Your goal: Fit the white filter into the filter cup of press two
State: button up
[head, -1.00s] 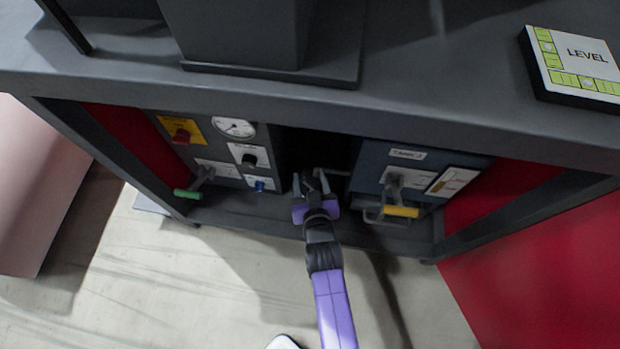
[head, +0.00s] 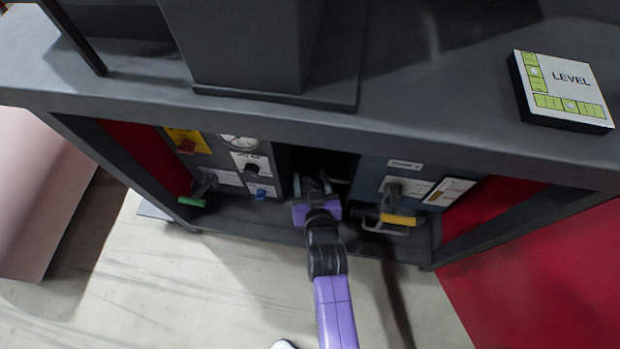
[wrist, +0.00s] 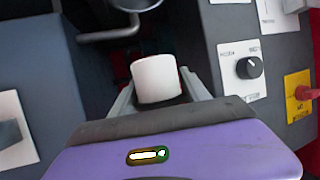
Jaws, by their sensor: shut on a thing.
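My gripper (wrist: 158,88) is shut on the white filter (wrist: 157,78), a short, smooth white cylinder between the two fingers in the wrist view. In the head view my gripper (head: 313,185) reaches into the dark gap between two front panels under the counter, and the filter cannot be made out there. In the wrist view a pale round rim (wrist: 136,5) with a bent metal bar (wrist: 112,34) beside it shows at the top edge, apart from the filter. I cannot tell whether this rim is the filter cup. No label for press two is readable.
A panel with knobs (head: 252,168) and a green-tipped handle (head: 191,201) stands left of the gap. A blue-grey panel (head: 372,180) with a yellow-tipped handle (head: 398,220) stands right. The counter (head: 430,85) overhangs above, carrying a LEVEL block (head: 570,82).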

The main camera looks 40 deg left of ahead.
jog(key=shift+f+b, duration=2.5)
jog(key=shift+f, duration=0.35)
jog(key=shift+f+b, duration=1.45)
dwell(3.7)
